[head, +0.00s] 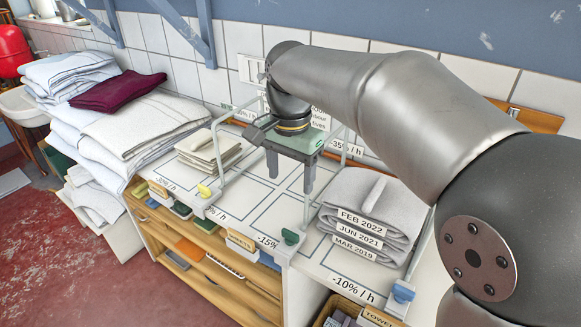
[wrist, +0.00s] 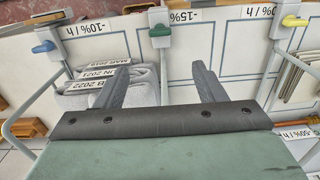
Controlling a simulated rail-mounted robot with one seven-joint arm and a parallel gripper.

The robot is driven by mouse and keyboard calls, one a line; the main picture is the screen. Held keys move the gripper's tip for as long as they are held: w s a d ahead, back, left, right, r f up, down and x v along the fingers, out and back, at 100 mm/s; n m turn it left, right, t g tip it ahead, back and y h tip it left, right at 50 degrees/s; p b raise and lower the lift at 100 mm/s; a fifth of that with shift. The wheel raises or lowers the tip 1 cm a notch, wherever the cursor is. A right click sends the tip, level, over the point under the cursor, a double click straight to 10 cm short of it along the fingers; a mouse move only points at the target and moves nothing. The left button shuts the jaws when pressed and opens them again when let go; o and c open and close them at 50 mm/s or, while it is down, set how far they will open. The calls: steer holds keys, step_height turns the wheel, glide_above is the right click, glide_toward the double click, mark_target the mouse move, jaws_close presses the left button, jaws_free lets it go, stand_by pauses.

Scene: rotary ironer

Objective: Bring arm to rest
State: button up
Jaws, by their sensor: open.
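My gripper (head: 291,175) is open and points down above the white counter, with nothing between its two fingers. In the head view it hangs between the stack of beige cloths on the left and the dated grey stack on the right. My arm reaches in from the right and hides part of the back wall and counter.
A folded grey stack (head: 368,218) with date labels lies on the right. Folded beige cloths (head: 208,149) lie on the left. Metal rail frames with a yellow lever (head: 204,190), a green lever (head: 290,236) and a blue lever (head: 403,292) divide the counter (head: 262,207). Linen piles (head: 140,125) stand far left.

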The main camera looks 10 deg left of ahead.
steer(key=shift+r, duration=0.55)
steer(key=s+d+f+n, duration=0.1)
steer(key=s+d+f, duration=0.2)
steer(key=d, duration=0.5)
steer(key=s+d+f+n, duration=0.1)
steer(key=s+d+f, duration=0.2)
steer(key=d, duration=0.5)
steer(key=s+d+f+n, duration=0.2)
steer(key=s+d+f, duration=0.7)
steer(key=s, duration=0.2)
steer(key=shift+s+d+f, duration=0.15)
steer(key=shift+s, duration=0.05)
